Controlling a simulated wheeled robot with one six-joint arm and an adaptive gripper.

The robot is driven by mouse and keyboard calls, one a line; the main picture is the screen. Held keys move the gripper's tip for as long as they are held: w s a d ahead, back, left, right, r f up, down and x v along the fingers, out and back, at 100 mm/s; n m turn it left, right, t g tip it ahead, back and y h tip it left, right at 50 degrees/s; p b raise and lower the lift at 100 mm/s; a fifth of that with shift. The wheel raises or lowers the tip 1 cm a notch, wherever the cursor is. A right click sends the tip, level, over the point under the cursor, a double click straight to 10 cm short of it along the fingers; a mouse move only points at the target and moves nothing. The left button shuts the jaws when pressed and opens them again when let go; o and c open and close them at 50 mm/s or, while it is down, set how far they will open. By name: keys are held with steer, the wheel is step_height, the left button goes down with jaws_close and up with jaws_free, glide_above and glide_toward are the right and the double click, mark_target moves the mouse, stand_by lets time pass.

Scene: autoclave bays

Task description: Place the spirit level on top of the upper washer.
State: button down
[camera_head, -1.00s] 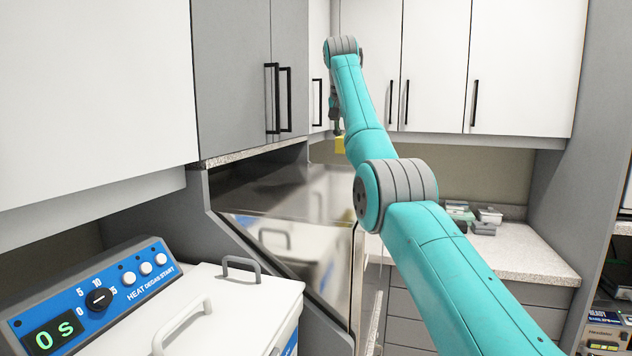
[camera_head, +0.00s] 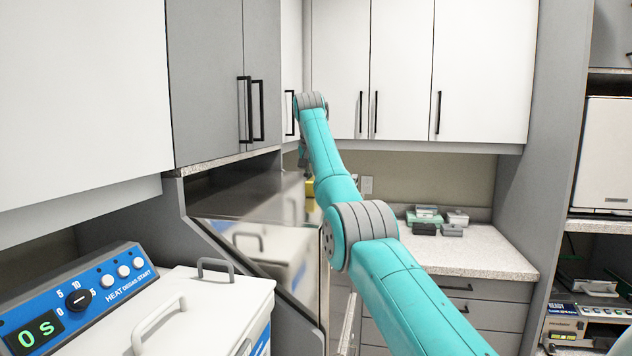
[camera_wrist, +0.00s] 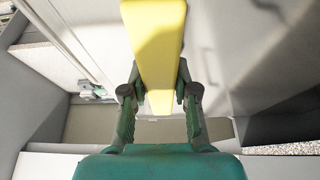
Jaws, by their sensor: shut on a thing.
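The spirit level is a yellow bar (camera_wrist: 158,40) between the fingers of my gripper (camera_wrist: 159,92) in the wrist view, running from the top edge down past the fingertips. My gripper is shut on it. In the head view only a small yellow piece of the level (camera_head: 310,187) shows beside my arm, close to the right end of a steel top. That steel-topped unit (camera_head: 235,200) under the grey cabinet appears to be the washer. My arm hides part of it, and I cannot tell whether the level touches the top.
Grey wall cabinets (camera_head: 215,80) hang close above the steel top. A white bath with a blue HEAT panel (camera_head: 85,290) stands in front at left. A counter (camera_head: 470,255) with several small boxes is behind my arm. Shelves with equipment (camera_head: 600,230) stand at right.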

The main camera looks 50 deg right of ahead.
steer(key=c, duration=0.9)
jaws_free()
steer(key=v, duration=1.2)
